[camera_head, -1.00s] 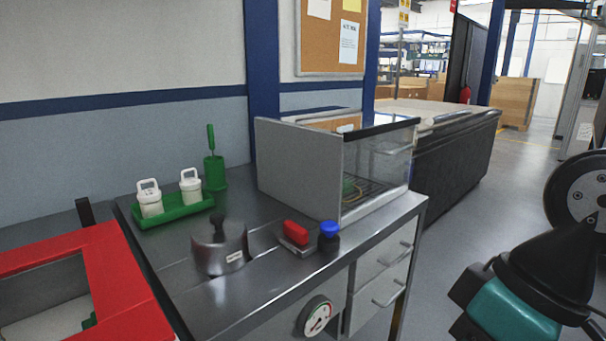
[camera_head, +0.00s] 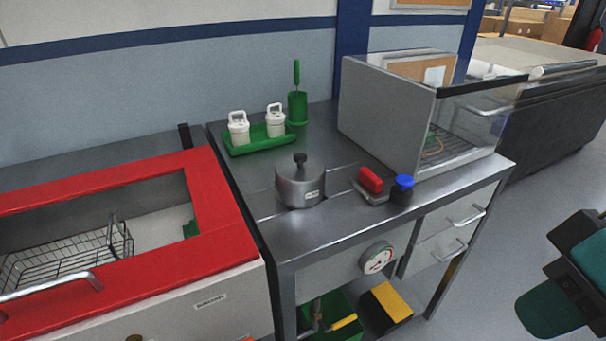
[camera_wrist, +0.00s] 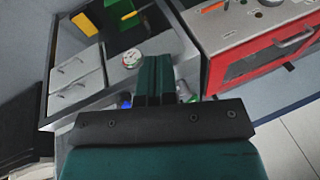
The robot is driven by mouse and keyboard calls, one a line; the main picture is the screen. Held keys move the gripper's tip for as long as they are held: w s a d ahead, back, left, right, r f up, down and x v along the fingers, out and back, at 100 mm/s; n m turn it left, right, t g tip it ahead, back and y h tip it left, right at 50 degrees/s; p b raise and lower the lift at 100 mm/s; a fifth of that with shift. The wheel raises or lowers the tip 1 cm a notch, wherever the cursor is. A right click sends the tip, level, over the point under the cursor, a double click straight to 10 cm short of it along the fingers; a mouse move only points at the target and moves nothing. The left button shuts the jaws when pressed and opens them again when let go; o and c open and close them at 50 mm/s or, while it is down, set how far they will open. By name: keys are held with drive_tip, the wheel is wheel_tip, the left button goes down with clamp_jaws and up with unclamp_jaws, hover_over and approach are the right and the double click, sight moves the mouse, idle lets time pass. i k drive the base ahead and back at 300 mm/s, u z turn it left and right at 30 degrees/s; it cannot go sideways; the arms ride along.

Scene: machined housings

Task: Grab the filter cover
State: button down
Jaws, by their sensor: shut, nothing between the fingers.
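The filter cover appears to be the round grey metal lid (camera_head: 301,188) with a black knob on top and a small label on its side. It sits on the steel worktop (camera_head: 250,235) in the head view. I cannot make it out clearly in the wrist view, where my fingers block the middle. My gripper (camera_wrist: 154,62) shows there with its two dark green fingers together and nothing between them. It is apart from the cover. In the head view only teal and black parts of my arm show at the right edge, well right of the worktop.
A red-handled part (camera_head: 370,181) and a blue-capped dark item (camera_head: 403,189) stand right of the cover. Behind are a green tray (camera_head: 245,146) with two white canisters and a clear-fronted enclosure (camera_head: 385,112). A red-framed basin unit (camera_head: 220,210) is left. A gauge (camera_head: 377,258) is on the front.

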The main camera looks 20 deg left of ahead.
sight(300, 179)
drive_tip(key=k, duration=0.45)
drive_tip(key=z, duration=0.75)
drive_tip(key=i, duration=0.85)
drive_tip(key=u, duration=2.75)
drive_tip(key=i, duration=0.5)
drive_tip(key=z, duration=0.1)
